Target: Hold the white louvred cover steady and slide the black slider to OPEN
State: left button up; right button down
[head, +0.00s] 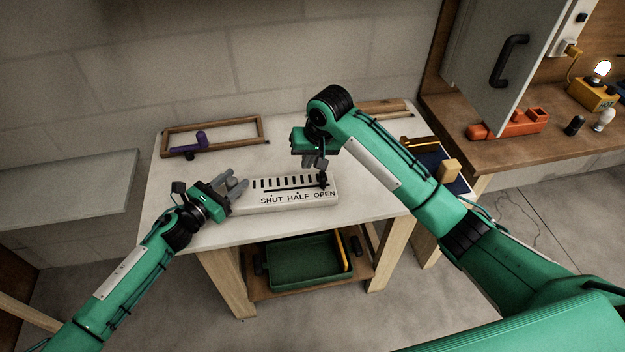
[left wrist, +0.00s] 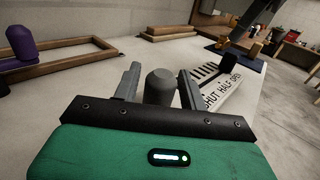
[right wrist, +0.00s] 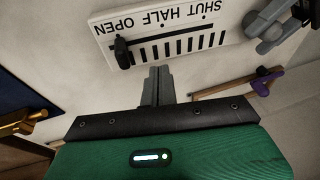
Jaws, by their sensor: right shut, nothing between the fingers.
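The white louvred cover (head: 290,205) lies on the pale table, marked SHUT, HALF and OPEN; it also shows in the right wrist view (right wrist: 200,22). The black slider (head: 323,181) sits at the OPEN end of its slot, also seen in the right wrist view (right wrist: 122,52). My right gripper (head: 318,162) is shut and empty above that end; its closed fingers (right wrist: 157,82) show beside the cover's louvred edge. My left gripper (head: 236,187) is at the cover's SHUT end. Its fingers (left wrist: 158,82) stand apart around a grey rounded post (left wrist: 160,88), with narrow gaps visible.
A wooden frame (head: 213,121) with a purple handle (head: 188,144) lies at the back left. A dark blue panel (head: 440,165) lies to the right. A green tray (head: 310,264) sits on the lower shelf. The table's front left is clear.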

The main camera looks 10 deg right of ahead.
pick_arm(q)
jog(key=shift+o, duration=0.8)
jog(key=v, duration=1.2)
